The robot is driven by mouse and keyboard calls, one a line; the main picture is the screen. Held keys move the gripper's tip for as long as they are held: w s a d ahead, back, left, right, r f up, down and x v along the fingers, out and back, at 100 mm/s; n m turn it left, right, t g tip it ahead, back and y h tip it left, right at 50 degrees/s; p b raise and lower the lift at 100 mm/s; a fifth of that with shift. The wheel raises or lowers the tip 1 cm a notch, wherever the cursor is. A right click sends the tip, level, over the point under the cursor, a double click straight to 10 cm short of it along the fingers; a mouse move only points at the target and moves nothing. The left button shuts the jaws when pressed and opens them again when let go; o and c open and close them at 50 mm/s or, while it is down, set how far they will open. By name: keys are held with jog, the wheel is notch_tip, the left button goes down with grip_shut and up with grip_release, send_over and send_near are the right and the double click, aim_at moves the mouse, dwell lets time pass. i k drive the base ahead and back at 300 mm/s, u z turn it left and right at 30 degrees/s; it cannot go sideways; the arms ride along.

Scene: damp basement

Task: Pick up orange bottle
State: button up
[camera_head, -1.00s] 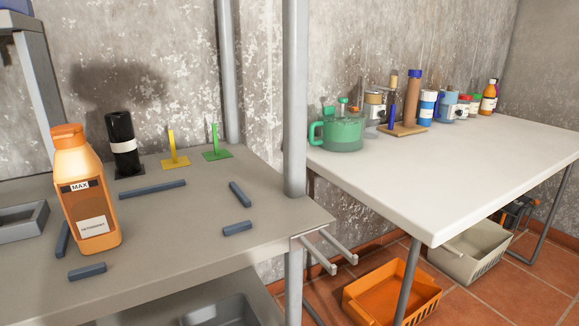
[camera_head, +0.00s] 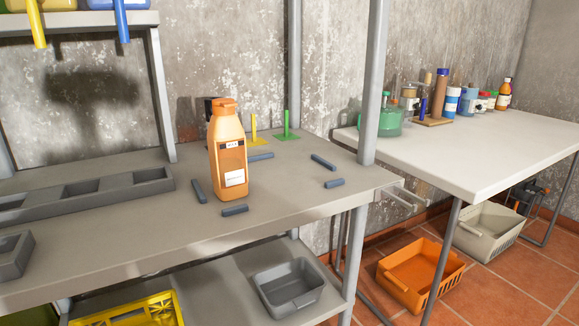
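The orange bottle (camera_head: 229,158) stands upright on the grey workbench (camera_head: 290,212), left of the bench's right-hand post. It has an orange cap and a white label low on its front. A black bottle stands behind it and is mostly hidden by it. A smaller orange-red bottle (camera_head: 503,94) stands far off at the back of the white table. My gripper is not in view.
Small dark blocks (camera_head: 235,210) lie on the bench around the bottle. A grey compartment tray (camera_head: 120,188) is to the left. Yellow (camera_head: 253,128) and green (camera_head: 285,125) stands are behind. A post (camera_head: 372,80) rises at right. The bench front is clear.

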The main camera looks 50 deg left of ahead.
aim_at(226, 138)
jog(key=k, duration=0.4)
jog(key=u, duration=2.2)
